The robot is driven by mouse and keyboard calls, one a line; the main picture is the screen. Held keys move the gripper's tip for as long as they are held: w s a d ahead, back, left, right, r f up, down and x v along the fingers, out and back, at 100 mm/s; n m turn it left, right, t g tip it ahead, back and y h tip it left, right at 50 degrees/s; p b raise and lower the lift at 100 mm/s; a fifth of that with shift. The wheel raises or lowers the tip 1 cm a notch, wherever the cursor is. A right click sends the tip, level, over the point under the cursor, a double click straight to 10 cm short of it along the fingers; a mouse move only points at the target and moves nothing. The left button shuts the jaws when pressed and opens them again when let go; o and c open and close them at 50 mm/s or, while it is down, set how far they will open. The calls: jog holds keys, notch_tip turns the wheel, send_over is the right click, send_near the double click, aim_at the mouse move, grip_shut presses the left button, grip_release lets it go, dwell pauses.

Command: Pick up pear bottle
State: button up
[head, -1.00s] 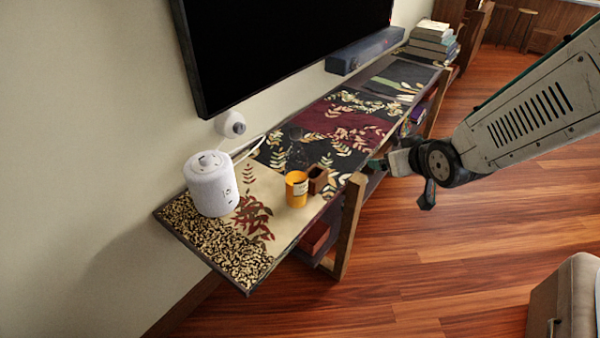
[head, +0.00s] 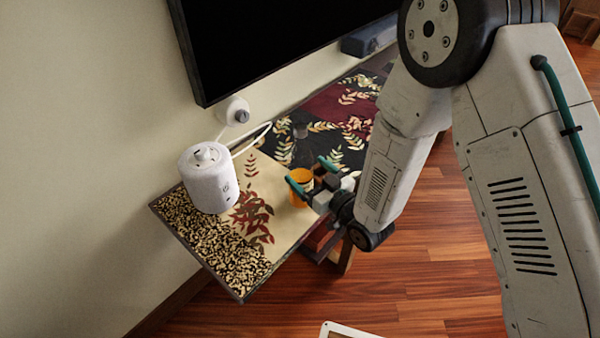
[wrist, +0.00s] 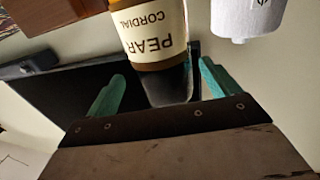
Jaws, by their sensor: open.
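The pear bottle (head: 302,176) stands upright on the shelf top, with yellow contents low down and clear glass above. My fingers partly cover it in the head view. In the wrist view the bottle (wrist: 150,42) appears upside down, with a cream label reading PEAR CORDIAL. My gripper (head: 304,169) is open at the bottle, its two teal fingers on either side of it. In the wrist view my gripper (wrist: 162,69) has the bottle's upper glass part between its fingers, with a gap visible on the right.
A white cylindrical device (head: 208,180) stands left of the bottle on the shelf top (head: 283,226); it also shows in the wrist view (wrist: 245,16). A brown box (wrist: 48,12) is close beside the bottle. A black TV (head: 270,45) hangs on the wall behind.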

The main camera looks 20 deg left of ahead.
jog(key=shift+s+f+x, duration=0.1)
jog(key=shift+f+x, duration=0.05)
jog(key=shift+x, duration=1.1)
jog(key=shift+s+f+x, duration=0.1)
jog(key=shift+x, duration=1.2)
jog(key=shift+a, duration=0.15)
jog(key=c, duration=1.7)
jog(key=shift+r, duration=0.1)
